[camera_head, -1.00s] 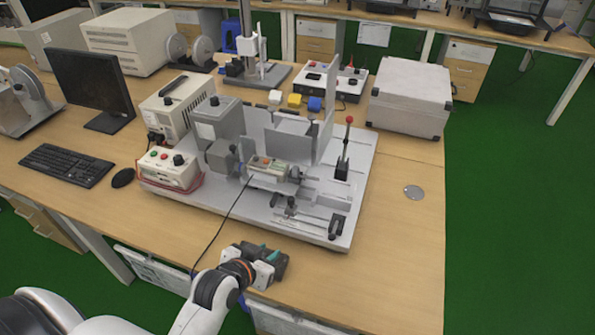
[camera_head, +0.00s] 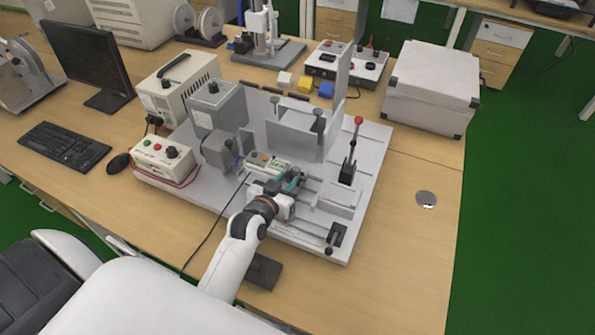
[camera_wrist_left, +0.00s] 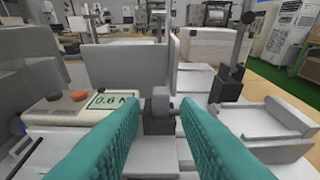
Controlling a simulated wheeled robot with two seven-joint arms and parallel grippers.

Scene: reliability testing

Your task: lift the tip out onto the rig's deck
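The rig's deck (camera_head: 378,150) is a light grey plate on the wooden table. A force gauge (camera_head: 262,164) with a small display lies on it; the display reads about 0.6 N in the left wrist view (camera_wrist_left: 112,100). My left gripper (camera_head: 293,184) is low over the deck, just in front of the gauge. Its teal fingers are apart in the left wrist view (camera_wrist_left: 159,108), with nothing gripped. Beyond the gap stands a small grey block with a rounded piece (camera_wrist_left: 160,102); I cannot tell whether this is the tip. My right gripper is not in view.
A red-knobbed lever (camera_head: 352,150) and an upright clear plate (camera_head: 341,85) stand on the deck. A grey motor box (camera_head: 217,110) stands left. A dark block (camera_head: 263,271) lies on the table in front. The table right of the deck is mostly clear.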

